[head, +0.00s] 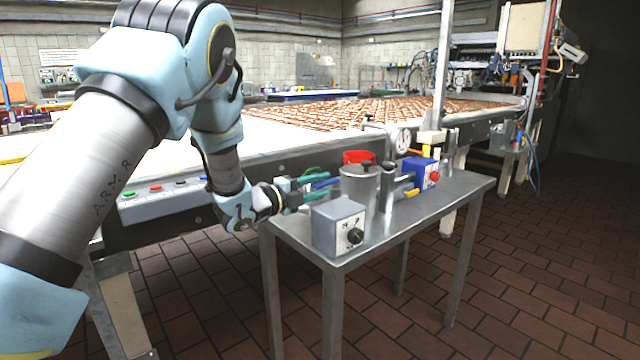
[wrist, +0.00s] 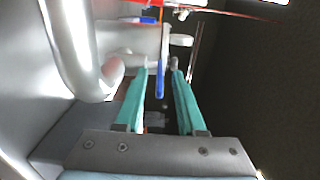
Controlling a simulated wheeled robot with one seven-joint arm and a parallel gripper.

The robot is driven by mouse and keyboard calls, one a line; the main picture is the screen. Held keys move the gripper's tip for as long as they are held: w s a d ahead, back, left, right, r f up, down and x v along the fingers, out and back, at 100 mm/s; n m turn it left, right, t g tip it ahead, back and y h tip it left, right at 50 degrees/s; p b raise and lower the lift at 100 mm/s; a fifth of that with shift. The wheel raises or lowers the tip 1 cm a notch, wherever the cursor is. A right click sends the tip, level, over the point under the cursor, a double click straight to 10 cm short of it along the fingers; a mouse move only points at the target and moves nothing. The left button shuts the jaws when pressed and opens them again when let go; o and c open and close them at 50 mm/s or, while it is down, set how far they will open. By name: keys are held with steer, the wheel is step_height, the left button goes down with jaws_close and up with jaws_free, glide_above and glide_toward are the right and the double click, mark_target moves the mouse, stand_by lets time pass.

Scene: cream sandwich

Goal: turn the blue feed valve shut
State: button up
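The blue feed valve handle (head: 325,184) shows as a small blue strip left of the steel pot in the head view. In the wrist view the blue handle (wrist: 159,82) is a narrow bar pointing back between my teal fingers. My gripper (head: 334,186) reaches in from the left over the steel table. In the wrist view my gripper (wrist: 161,66) is open, one finger on each side of the handle, with a visible gap on both sides. The valve body is partly hidden in the head view.
A grey control box (head: 338,228) with a black knob stands near the front of the steel table (head: 420,213). The steel pot (head: 358,186), a pressure gauge (head: 403,141) and a blue box (head: 421,174) crowd the right. A thick pipe (wrist: 70,55) lies left of my fingers.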

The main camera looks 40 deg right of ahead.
steer(key=shift+d, duration=0.15)
steer(key=shift+c, duration=0.4)
jaws_close()
